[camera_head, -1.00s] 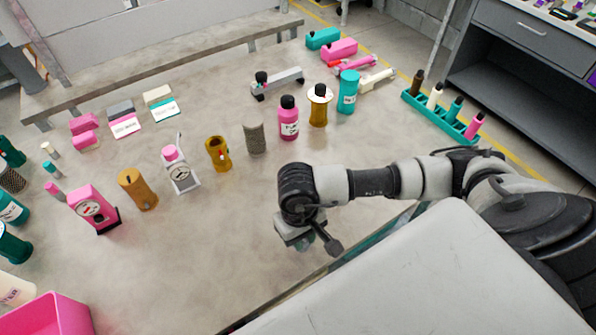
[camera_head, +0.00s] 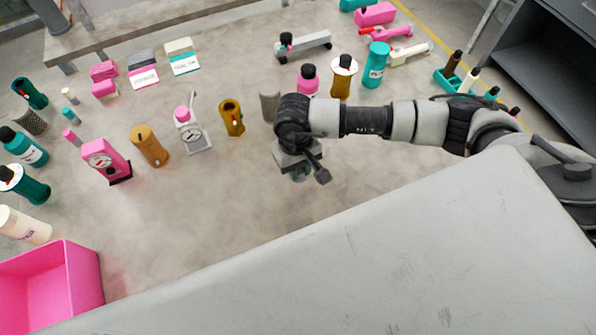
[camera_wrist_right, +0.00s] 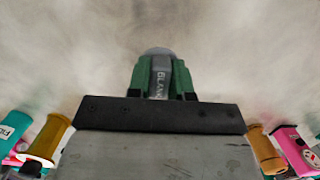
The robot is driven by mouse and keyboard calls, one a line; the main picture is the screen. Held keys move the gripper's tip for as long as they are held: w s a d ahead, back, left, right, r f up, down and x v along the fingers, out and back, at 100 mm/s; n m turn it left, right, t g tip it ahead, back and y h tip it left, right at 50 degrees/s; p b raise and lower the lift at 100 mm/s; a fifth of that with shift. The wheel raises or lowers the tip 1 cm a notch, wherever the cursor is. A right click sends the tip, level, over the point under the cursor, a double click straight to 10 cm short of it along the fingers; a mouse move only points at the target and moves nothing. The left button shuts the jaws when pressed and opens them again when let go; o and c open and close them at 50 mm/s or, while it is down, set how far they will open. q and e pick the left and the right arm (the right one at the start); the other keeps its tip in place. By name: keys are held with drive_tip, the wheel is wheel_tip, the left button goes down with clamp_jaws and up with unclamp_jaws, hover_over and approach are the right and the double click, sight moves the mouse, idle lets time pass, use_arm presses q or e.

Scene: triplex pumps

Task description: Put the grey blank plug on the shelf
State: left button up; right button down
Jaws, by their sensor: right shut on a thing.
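My right gripper (camera_head: 299,174) is over the table, in front of the row of bottles in the head view. In the right wrist view its green fingers (camera_wrist_right: 160,77) are shut on the grey blank plug (camera_wrist_right: 158,78), which has "BLANK" lettered on it. The plug's rounded end shows past the fingertips. In the head view the plug is mostly hidden by the wrist. A raised grey shelf-like ledge (camera_head: 115,35) runs along the far left of the table; I cannot tell if it is the shelf meant. My left gripper is not in view.
Pink (camera_head: 105,160), ochre (camera_head: 149,146) and white gauge items stand left of my gripper. A pink bin (camera_head: 75,275) is at lower left. Bottles (camera_head: 343,78) stand behind the arm. A dark cabinet (camera_head: 550,70) is at right.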

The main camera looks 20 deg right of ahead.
wheel_tip(320, 180, down, 3)
drive_tip(key=shift+a+p, duration=0.1)
drive_tip(key=shift+p, duration=0.6)
drive_tip(key=shift+f, duration=0.55)
drive_tip(key=shift+f+b, duration=0.2)
drive_tip(key=shift+b, duration=0.1)
drive_tip(key=c, duration=1)
unclamp_jaws()
drive_tip(key=shift+r, duration=0.1)
